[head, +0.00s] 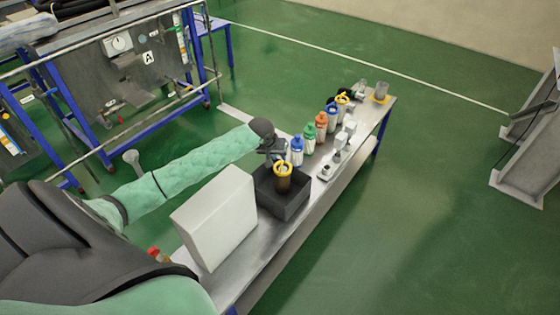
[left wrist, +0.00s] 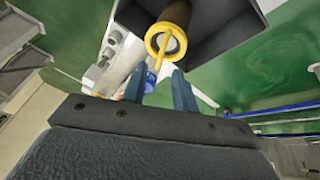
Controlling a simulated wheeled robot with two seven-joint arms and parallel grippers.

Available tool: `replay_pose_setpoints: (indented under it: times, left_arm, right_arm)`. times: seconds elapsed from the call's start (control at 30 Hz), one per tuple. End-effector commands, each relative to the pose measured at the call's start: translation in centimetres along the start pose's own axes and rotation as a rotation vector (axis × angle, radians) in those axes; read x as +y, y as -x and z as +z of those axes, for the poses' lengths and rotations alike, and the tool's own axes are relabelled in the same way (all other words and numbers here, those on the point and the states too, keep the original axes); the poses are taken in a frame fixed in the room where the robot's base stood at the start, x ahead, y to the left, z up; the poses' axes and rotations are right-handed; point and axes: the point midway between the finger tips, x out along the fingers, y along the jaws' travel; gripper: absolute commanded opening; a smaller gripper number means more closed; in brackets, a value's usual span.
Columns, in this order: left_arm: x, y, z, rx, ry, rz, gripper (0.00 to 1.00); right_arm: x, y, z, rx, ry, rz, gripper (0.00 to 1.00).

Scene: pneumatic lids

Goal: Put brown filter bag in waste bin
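The brown filter bag (head: 284,184) has a yellow ring top with a handle. It is upright at the dark waste bin (head: 285,207), its lower part hidden by the bin's walls. My left gripper (head: 274,157) is just behind the bag's ring. In the left wrist view, the fingers (left wrist: 160,78) are apart, with the yellow ring (left wrist: 165,42) just beyond the tips and the handle's end between them. The brown body (left wrist: 178,13) reaches into the dark bin (left wrist: 238,10). Whether the bag touches the bin floor is hidden. My right gripper is out of view.
A white box (head: 215,220) stands on the narrow metal table left of the bin. Bottles with blue (head: 297,143), green (head: 309,131) and orange (head: 321,118) tops line the table beyond. White fittings (head: 327,172) lie along its right edge.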

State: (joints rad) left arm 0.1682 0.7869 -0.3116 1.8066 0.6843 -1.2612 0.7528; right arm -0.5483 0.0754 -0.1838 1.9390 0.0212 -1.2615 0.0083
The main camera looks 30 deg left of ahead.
Motion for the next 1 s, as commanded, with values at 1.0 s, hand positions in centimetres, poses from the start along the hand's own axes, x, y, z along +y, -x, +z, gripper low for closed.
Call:
replay_pose_setpoints:
  times: [1.0]
  left_arm:
    - [0.0, 7.4, 0.0, 0.000, 0.000, 0.000, 0.28]
  right_arm:
    - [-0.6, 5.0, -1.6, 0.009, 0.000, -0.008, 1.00]
